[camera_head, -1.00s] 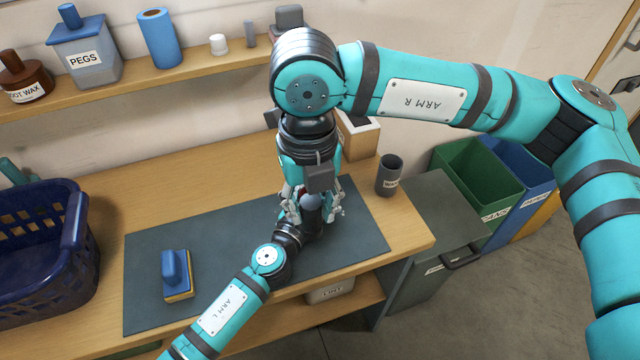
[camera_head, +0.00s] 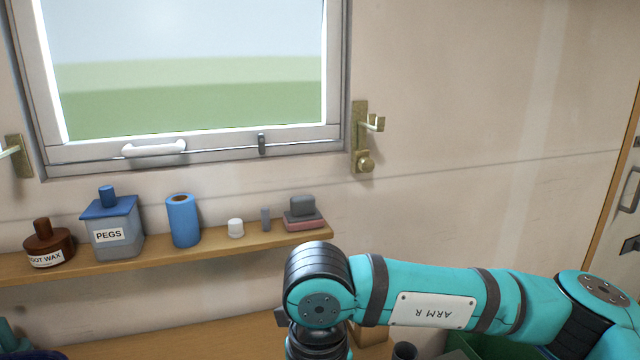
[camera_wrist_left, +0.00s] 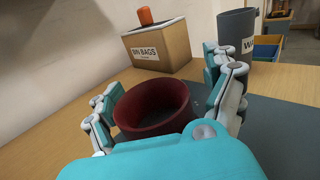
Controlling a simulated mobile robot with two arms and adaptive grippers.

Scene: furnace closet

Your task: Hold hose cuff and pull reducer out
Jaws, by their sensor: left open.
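In the left wrist view, a dark red, open-ended round piece (camera_wrist_left: 152,108) sits between the fingers of my left gripper (camera_wrist_left: 163,84). I cannot tell whether it is the hose cuff or the reducer. My left gripper is open, with one finger on each side of the piece; contact is unclear. The teal part at the bottom hides the piece's near lower side. The head view now shows my right arm only down to its wrist, at the lower edge. My right gripper is out of frame, and neither hose nor mat area shows there.
In the head view, a wall shelf (camera_head: 190,258) carries a PEGS jar (camera_head: 112,228), a blue roll (camera_head: 183,220) and small items below a window (camera_head: 190,80).

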